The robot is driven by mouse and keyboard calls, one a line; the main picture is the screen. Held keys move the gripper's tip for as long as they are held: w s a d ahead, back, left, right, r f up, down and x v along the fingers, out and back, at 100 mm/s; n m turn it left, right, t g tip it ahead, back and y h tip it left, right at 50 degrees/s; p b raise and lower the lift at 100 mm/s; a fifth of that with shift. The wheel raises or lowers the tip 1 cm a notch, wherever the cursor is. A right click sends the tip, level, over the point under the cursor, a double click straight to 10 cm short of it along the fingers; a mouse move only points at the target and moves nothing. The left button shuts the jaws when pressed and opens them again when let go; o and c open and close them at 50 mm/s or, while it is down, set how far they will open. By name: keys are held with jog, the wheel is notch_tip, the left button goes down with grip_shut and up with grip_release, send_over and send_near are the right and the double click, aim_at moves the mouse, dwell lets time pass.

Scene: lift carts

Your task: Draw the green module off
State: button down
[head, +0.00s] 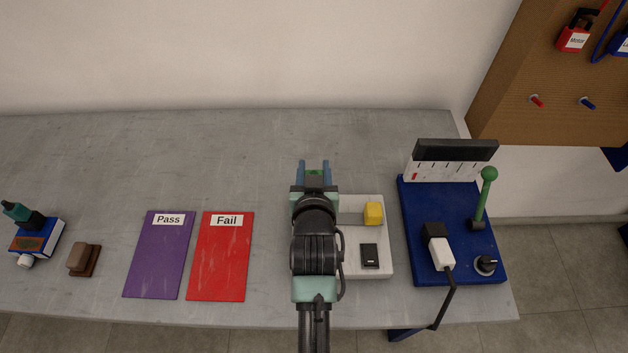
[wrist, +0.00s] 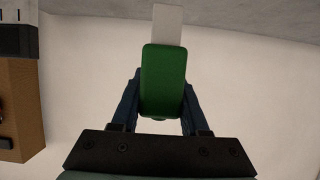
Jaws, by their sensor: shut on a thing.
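The green module (wrist: 164,75) is a rounded green block between the two blue fingers of my gripper (wrist: 161,100) in the wrist view. A pale flat piece (wrist: 167,27) sticks out from its far end; I cannot tell whether it is part of the module. In the head view, my gripper (head: 313,175) is shut on the module, and only a little green (head: 314,172) shows between the fingers. The gripper is over the table, just beyond the far left edge of the white base plate (head: 376,270). My arm hides the plate's left part.
The plate carries a yellow block (head: 373,213) and a black switch (head: 369,255). To its right stands a blue board (head: 425,262) with an upright green-knobbed lever (head: 487,185). Purple Pass (head: 160,260) and red Fail (head: 220,265) sheets lie left. The table's back is clear.

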jog(key=shift+r, duration=1.15)
jog(key=shift+f, duration=0.1)
